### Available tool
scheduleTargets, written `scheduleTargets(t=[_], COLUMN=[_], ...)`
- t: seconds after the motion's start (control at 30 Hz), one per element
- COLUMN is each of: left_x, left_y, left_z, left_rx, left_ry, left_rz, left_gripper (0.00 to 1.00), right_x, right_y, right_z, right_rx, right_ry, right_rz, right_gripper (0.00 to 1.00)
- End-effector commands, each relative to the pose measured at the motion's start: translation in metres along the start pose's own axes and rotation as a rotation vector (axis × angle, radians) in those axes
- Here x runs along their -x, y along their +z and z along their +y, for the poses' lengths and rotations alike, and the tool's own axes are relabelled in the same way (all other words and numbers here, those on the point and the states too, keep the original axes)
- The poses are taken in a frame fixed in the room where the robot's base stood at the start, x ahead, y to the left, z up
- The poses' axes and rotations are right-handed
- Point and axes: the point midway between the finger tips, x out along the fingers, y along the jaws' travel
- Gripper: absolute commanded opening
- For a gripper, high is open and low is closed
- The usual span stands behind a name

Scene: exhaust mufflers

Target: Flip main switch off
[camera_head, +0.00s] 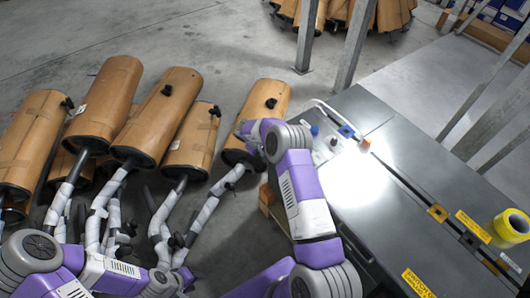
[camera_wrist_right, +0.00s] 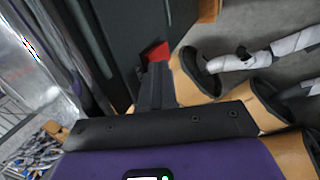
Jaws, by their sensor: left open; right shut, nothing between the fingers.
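My right gripper shows in the right wrist view (camera_wrist_right: 156,68), its dark fingers shut with nothing between them. A small red part (camera_wrist_right: 155,52) lies at the fingertips, against a dark cabinet face (camera_wrist_right: 128,30). I cannot tell whether it is the main switch or whether the fingers touch it. In the head view, my right arm reaches up along the metal cabinet (camera_head: 400,200), and its gripper is hidden behind the arm. No main switch can be clearly made out in the head view.
Several brown-wrapped mufflers (camera_head: 170,108) with white-wrapped pipes (camera_head: 108,200) stand left of the cabinet. Small blue and white controls (camera_head: 333,142) and an orange block (camera_head: 366,143) sit on the cabinet top. Yellow tape (camera_head: 512,226) lies at the right. Grey posts (camera_head: 354,45) rise behind.

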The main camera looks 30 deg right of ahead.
Motion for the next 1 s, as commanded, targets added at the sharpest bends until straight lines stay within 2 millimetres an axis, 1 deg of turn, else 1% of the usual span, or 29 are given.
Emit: scheduleTargets(t=[0.1, 0.43, 0.57, 0.67, 0.73, 0.8, 0.9, 1.0], left_x=[0.002, 0.002, 0.001, 0.000, -0.002, 0.006, 0.013, 0.018], left_y=[0.000, 0.000, 0.000, 0.000, 0.000, 0.001, 0.001, 0.001], left_z=[0.001, 0.001, 0.000, 0.000, -0.001, 0.002, 0.005, 0.007], left_rx=[0.000, 0.000, 0.000, 0.000, 0.000, 0.000, 0.000, 0.000], left_ry=[0.000, 0.000, 0.000, 0.000, 0.000, 0.000, 0.000, 0.000], left_rz=[0.000, 0.000, 0.000, 0.000, 0.000, -0.001, 0.000, 0.000], left_gripper=[0.43, 0.43, 0.43, 0.43, 0.43, 0.43, 0.43, 0.43], right_x=[0.005, 0.005, 0.011, 0.019, 0.028, 0.048, 0.072, 0.091], right_y=[0.000, 0.000, -0.001, -0.002, -0.002, -0.002, -0.002, -0.002], right_z=[0.003, 0.001, -0.007, -0.022, -0.035, -0.026, -0.020, -0.015], right_rx=[0.000, 0.001, 0.005, 0.006, 0.007, -0.001, 0.000, 0.001], right_ry=[0.002, 0.000, 0.000, 0.000, 0.002, 0.003, 0.001, 0.002], right_rz=[0.001, 0.001, 0.001, 0.003, 0.004, 0.004, 0.005, 0.003], right_gripper=[0.00, 0.00, 0.00, 0.00, 0.00, 0.00, 0.00, 0.00])
